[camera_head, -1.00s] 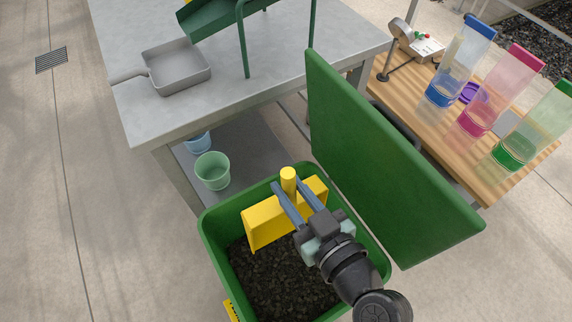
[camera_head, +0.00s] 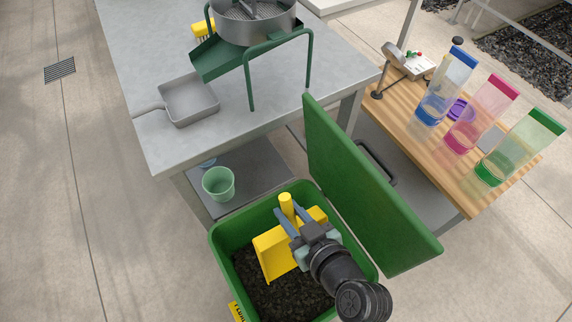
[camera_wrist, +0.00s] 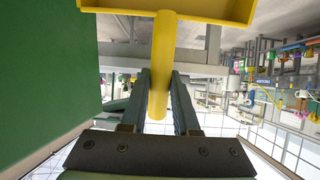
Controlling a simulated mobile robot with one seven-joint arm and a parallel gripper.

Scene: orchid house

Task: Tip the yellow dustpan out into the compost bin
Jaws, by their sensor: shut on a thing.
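The yellow dustpan (camera_head: 272,254) is tilted steeply, its pan hanging down inside the mouth of the green compost bin (camera_head: 222,262). My gripper (camera_head: 286,216) is shut on its round yellow handle, over the bin. In the wrist view the handle (camera_wrist: 163,62) runs between the two fingers of my gripper (camera_wrist: 161,95), with the pan's edge at the top. Dark crumbly compost (camera_head: 285,296) lies in the bin below. The bin's green lid (camera_head: 365,190) stands open on the right. The inside of the pan is partly hidden, so I cannot tell whether anything is left in it.
A grey metal table (camera_head: 150,60) behind holds a grey scoop (camera_head: 190,100) and a green-framed sieve (camera_head: 252,22). A green pot (camera_head: 218,184) stands on its lower shelf. The floor at left is clear.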

